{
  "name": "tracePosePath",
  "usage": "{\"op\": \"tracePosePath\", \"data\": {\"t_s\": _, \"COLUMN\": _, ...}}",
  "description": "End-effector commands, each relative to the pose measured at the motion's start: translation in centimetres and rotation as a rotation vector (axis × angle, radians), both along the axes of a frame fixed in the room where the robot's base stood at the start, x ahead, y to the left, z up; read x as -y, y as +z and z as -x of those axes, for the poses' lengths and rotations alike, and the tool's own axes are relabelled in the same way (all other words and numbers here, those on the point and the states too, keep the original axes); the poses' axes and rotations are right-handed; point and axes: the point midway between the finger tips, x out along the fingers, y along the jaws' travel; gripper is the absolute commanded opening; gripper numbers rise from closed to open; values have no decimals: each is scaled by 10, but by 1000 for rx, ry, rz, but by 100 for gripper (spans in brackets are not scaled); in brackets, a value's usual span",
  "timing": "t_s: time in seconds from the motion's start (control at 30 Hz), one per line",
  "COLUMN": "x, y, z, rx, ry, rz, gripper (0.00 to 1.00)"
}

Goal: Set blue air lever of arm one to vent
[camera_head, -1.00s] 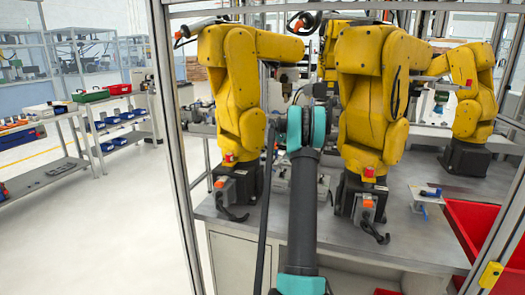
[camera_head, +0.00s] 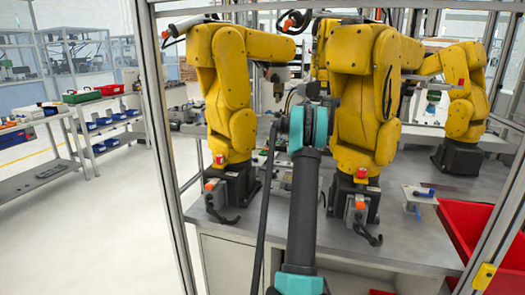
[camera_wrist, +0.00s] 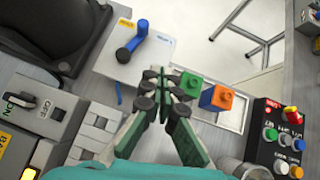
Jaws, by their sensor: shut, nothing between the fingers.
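In the wrist view, a blue lever (camera_wrist: 133,40) sits on a pale plate (camera_wrist: 160,57) with a small unreadable label. In the head view, my arm hides the gripper. Several yellow arms (camera_head: 220,85) stand on the bench. A small plate with a blue handle (camera_head: 424,192) shows at the right; I cannot tell if it is the same lever.
In the wrist view, green (camera_wrist: 191,84) and orange (camera_wrist: 216,97) blocks sit on a tray right of my gripper. A black button box (camera_wrist: 283,137) is further right, grey switch boxes (camera_wrist: 45,108) left, and a black base (camera_wrist: 60,25) upper left. A red bin (camera_head: 470,232) stands at right.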

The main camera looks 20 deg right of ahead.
Motion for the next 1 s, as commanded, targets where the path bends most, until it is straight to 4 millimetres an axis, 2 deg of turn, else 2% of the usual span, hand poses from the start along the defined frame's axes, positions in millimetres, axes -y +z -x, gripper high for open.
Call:
{"op": "tracePosePath", "data": {"t_s": 0.1, "x": 20, "y": 17, "z": 0, "rx": 0, "ry": -3, "rz": 0, "gripper": 0}}
{"op": "tracePosePath", "data": {"t_s": 0.33, "x": 38, "y": 36, "z": -1, "rx": 1, "ry": -2, "rz": 0, "gripper": 0}}
{"op": "tracePosePath", "data": {"t_s": 1.0, "x": 41, "y": 40, "z": 0, "rx": 4, "ry": 4, "rz": 8, "gripper": 0}}
